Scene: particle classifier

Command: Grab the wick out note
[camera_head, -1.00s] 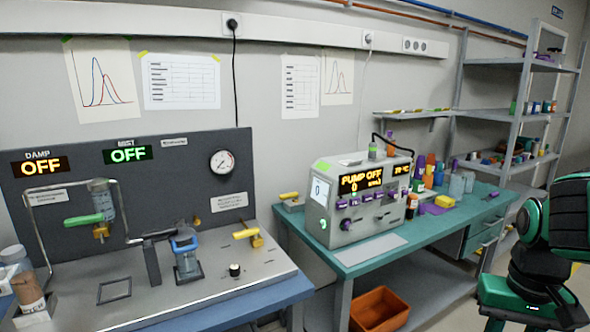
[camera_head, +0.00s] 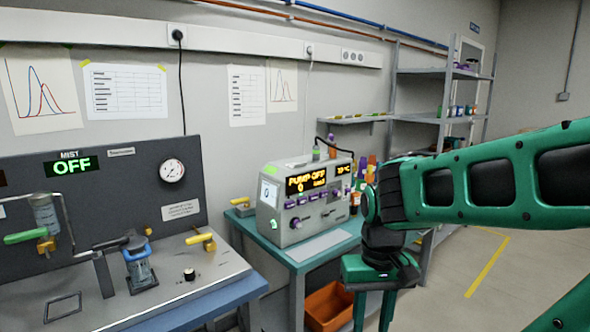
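I cannot tell which paper is the wick out note; no writing on any note is readable. A small green note (camera_head: 270,169) is on the upper left corner of the grey pump box. Two papers with curves (camera_head: 41,92) (camera_head: 283,87) and two printed sheets (camera_head: 125,91) (camera_head: 247,95) are on the wall. White labels (camera_head: 181,210) (camera_head: 121,152) are on the dark panel. My gripper (camera_head: 372,318) points down in front of the teal bench, right of the pump box. Its two fingers are apart with nothing seen between them; their tips are near the lower picture edge.
The pump box (camera_head: 325,211) stands on the teal bench (camera_head: 300,264). A workbench with a dark panel (camera_head: 100,180), yellow handles and a blue-topped clamp (camera_head: 138,265) is at left. An orange bin (camera_head: 328,305) sits below the bench. Shelves (camera_head: 435,73) stand behind; floor at right is clear.

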